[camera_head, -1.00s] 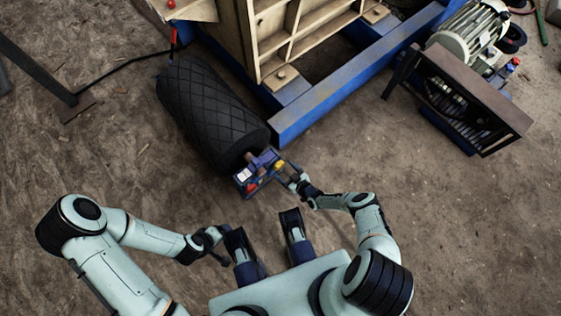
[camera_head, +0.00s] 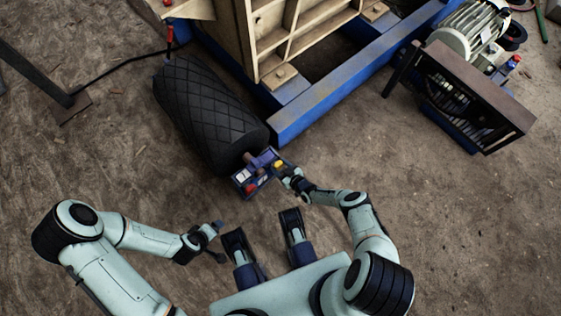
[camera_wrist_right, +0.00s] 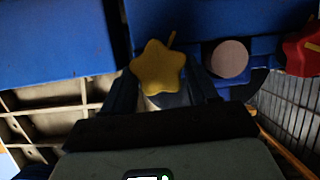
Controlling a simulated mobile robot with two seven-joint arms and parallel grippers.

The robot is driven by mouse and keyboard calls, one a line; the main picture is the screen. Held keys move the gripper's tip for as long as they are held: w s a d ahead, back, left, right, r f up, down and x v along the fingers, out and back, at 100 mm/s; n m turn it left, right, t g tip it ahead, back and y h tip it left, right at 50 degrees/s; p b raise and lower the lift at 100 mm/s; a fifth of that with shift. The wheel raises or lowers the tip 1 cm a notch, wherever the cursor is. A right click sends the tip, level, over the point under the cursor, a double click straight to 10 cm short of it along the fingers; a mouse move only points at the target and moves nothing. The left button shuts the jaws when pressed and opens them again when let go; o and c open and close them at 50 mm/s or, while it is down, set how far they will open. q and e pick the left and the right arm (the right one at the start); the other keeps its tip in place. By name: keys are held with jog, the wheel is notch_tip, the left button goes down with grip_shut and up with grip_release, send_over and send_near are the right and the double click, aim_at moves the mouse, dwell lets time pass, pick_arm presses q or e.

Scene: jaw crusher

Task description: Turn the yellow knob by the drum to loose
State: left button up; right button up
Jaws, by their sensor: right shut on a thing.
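The black ribbed drum (camera_head: 212,115) lies on the ground in the middle of the head view. A small blue bracket (camera_head: 240,187) with knobs sits at its near end. The yellow knob (camera_head: 279,164) is on the bracket's right side. In the right wrist view the yellow knob (camera_wrist_right: 158,67) is star-shaped, with a small yellow pointer at its upper right. My right gripper (camera_head: 284,171) is shut on the yellow knob, its dark fingers on either side. My left gripper (camera_head: 217,229) is away from the drum at lower left; its jaws are too small to read.
A red knob (camera_head: 251,187) is on the bracket, and it also shows in the right wrist view (camera_wrist_right: 303,48). The blue frame beam (camera_head: 330,97) of the crusher runs behind. A motor (camera_head: 468,35) and belt guard (camera_head: 480,95) stand at upper right. Bare dirt surrounds my arms.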

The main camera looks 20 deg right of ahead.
jog(key=shift+s+a+n+h, duration=0.1)
jog(key=shift+n+h, duration=0.2)
jog(key=shift+n, duration=0.3)
jog(key=shift+a+f+n+t+h, duration=0.1)
jog(key=shift+n+t+h, duration=0.3)
jog(key=shift+n+h, duration=0.4)
jog(key=shift+s+n+t+h, duration=0.1)
jog(key=shift+n+t+h, duration=0.25)
jog(key=shift+n, duration=0.55)
jog(key=shift+f, duration=0.1)
jog(key=o, duration=1.1)
jog(key=shift+c, duration=0.2)
